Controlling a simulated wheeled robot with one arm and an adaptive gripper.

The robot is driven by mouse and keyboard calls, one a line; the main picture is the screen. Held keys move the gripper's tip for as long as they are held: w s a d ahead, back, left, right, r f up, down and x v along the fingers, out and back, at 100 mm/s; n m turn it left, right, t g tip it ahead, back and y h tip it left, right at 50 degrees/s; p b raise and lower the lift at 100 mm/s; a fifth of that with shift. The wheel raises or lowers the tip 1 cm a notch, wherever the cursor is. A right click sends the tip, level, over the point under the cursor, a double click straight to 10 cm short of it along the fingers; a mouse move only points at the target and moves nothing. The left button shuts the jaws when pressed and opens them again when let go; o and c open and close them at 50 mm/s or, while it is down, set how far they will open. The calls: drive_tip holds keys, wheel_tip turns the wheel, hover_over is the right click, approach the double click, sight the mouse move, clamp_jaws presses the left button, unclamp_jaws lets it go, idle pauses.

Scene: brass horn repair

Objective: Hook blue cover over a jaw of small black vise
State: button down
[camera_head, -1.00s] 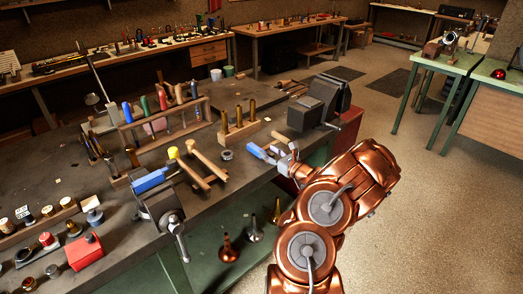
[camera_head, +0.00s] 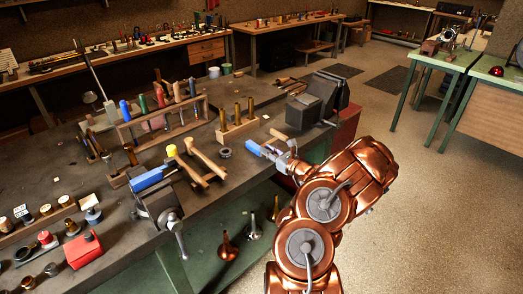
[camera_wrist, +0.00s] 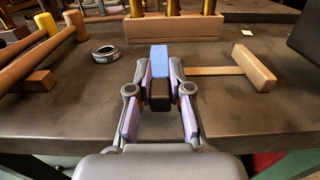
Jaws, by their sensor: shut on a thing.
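My gripper (camera_head: 272,151) is shut on a blue cover (camera_head: 252,147), over the bench's front edge in the head view. In the wrist view the blue cover (camera_wrist: 159,57) sticks out ahead between the fingertips of my gripper (camera_wrist: 159,88), with a dark brown part nearer me. The small black vise (camera_head: 158,203) is at the bench's front edge, left of my gripper and apart from it. Another blue piece (camera_head: 148,179) lies along the top of this vise. The wrist view does not show the small vise.
Two hammers (camera_head: 207,157) lie between the small vise and my gripper. A small dark ring (camera_wrist: 106,54) and a wooden mallet (camera_wrist: 252,69) flank the gripper. A larger black vise (camera_head: 318,97) stands behind right. Wooden tool racks (camera_head: 238,129) stand farther back.

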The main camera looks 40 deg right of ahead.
drive_tip(key=shift+r, duration=0.1)
drive_tip(key=shift+r+b, duration=1.55)
drive_tip(key=shift+r, duration=3.35)
drive_tip(key=w+a+r+n+y, duration=0.1)
drive_tip(key=w+a+r, duration=0.15)
drive_tip(key=a, duration=0.45)
drive_tip(key=w+a+r+y, duration=0.1)
drive_tip(key=w+a, duration=0.3)
drive_tip(key=a, duration=0.3)
drive_tip(key=w+a+r+n+y, duration=0.1)
drive_tip(key=w+a+r, duration=0.15)
drive_tip(key=a, duration=0.45)
drive_tip(key=a+y, duration=0.1)
drive_tip(key=a, duration=0.6)
drive_tip(key=a+n, duration=0.1)
drive_tip(key=a, duration=0.7)
drive_tip(key=a+y, duration=0.1)
drive_tip(key=a, duration=0.7)
drive_tip(key=shift+n+g+y, duration=0.3)
drive_tip(key=shift+g, duration=0.1)
drive_tip(key=shift+w, duration=0.1)
